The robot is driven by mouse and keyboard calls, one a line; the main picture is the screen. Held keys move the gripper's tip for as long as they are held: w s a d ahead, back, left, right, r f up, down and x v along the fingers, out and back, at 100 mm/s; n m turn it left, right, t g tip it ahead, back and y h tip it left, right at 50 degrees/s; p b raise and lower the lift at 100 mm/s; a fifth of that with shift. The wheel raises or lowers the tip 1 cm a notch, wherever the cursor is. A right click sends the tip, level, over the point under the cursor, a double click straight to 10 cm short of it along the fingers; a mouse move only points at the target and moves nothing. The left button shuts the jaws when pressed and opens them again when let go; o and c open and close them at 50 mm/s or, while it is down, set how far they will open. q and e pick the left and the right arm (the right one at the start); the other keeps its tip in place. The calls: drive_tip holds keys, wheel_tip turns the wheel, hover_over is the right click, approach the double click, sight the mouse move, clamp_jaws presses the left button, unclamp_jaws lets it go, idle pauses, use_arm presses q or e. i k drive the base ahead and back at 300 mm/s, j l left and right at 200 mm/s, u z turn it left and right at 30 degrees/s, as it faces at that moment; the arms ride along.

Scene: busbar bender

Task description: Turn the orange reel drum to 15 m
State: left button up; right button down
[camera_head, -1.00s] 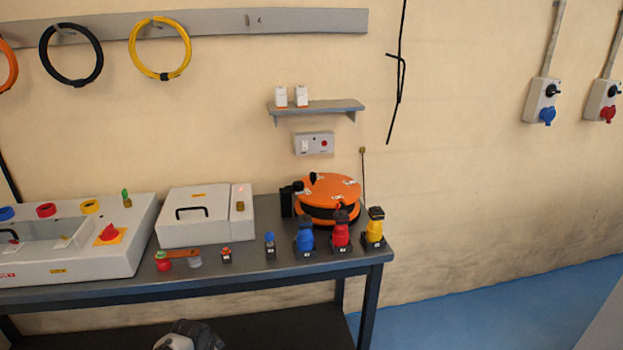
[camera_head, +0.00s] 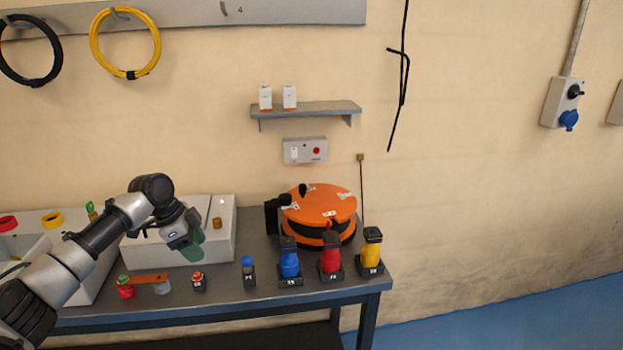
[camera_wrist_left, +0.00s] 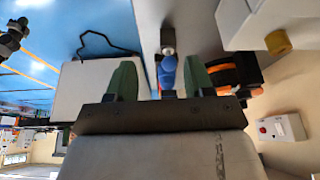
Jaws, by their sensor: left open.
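The orange reel drum (camera_head: 318,204) sits at the back right of the bench, with a black crank-like knob on top and small white labels on its orange lid. A black block stands at its left side. My left gripper (camera_head: 190,246) is open and empty, in front of the white box, left of the drum and apart from it. In the left wrist view the two green fingers (camera_wrist_left: 160,80) are spread. The drum's orange and black edge (camera_wrist_left: 222,76) shows partly hidden behind one finger. The label for 15 m cannot be read. My right gripper is not in view.
Blue (camera_head: 289,262), red (camera_head: 331,257) and yellow (camera_head: 371,250) connectors stand in holders along the front edge, before the drum. A smaller blue-topped piece (camera_head: 248,270) stands left of them. A shelf (camera_head: 310,110) and a switch box (camera_head: 305,150) are on the wall above.

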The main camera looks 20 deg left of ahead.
sight(306, 219)
drive_tip(key=i, duration=1)
